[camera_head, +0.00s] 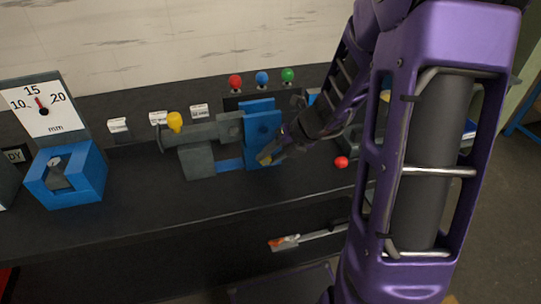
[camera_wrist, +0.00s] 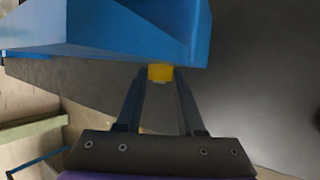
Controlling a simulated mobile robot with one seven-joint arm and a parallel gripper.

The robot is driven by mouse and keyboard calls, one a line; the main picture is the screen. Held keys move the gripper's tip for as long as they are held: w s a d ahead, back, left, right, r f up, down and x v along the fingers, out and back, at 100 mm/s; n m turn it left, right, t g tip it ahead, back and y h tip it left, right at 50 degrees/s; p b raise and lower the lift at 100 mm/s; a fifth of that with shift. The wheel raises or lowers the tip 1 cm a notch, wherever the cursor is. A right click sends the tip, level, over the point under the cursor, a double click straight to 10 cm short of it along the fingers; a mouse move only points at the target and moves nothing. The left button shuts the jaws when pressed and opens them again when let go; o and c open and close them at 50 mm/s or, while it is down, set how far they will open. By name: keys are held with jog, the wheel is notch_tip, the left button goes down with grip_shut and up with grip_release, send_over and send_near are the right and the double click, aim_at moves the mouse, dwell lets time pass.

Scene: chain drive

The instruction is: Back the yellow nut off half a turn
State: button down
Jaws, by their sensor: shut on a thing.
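The yellow nut (camera_wrist: 160,72) sits at the lower edge of a blue block (camera_wrist: 110,25) in the wrist view. My gripper (camera_wrist: 160,78) is shut on the nut, one finger on each side. Only a small yellow patch, likely the nut (camera_head: 263,160), shows there at the fingertips. The nut's turn angle cannot be told.
A grey mechanism with a yellow knob (camera_head: 175,122) stands left of the blue block. Red (camera_head: 235,81), blue (camera_head: 262,78) and green (camera_head: 288,75) balls stand behind. A dial gauge (camera_head: 40,106) is at left, a red ball (camera_head: 341,162) at right. The front bench top is clear.

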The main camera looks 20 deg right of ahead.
jog(key=shift+a+r+p, duration=0.1)
jog(key=shift+r+p, duration=0.1)
jog(key=shift+p, duration=0.25)
jog(key=shift+h+p, duration=0.3)
jog(key=shift+a+r+h+p, duration=0.2)
jog(key=shift+h+p, duration=0.5)
jog(key=shift+p, duration=0.35)
jog(key=shift+a+f+n+h+p, duration=0.1)
jog(key=shift+a+n+h+p, duration=0.2)
jog(key=shift+h+p, duration=0.55)
jog(key=shift+a+f+n+h+p, duration=0.15)
jog(key=shift+n+h+p, duration=0.3)
jog(key=shift+h, duration=0.7)
jog(key=shift+a+h, duration=0.1)
jog(key=shift+h, duration=0.6)
jog(key=shift+a+f+n+h, duration=0.1)
jog(key=shift+a+n+h, duration=0.1)
jog(key=shift+h, duration=0.6)
jog(key=shift+a+n+h, duration=0.1)
jog(key=shift+n+h, duration=0.15)
jog(key=shift+h, duration=0.55)
jog(key=shift+a+f+n+h, duration=0.1)
jog(key=shift+n+h, duration=0.1)
jog(key=shift+h, duration=0.6)
jog(key=shift+a+f+n+h+b, duration=0.2)
jog(key=shift+h+b, duration=0.1)
jog(key=shift+h, duration=0.6)
jog(key=shift+a+f+n+h+b, duration=0.1)
jog(key=shift+n+h+b, duration=0.15)
jog(key=shift+h, duration=0.65)
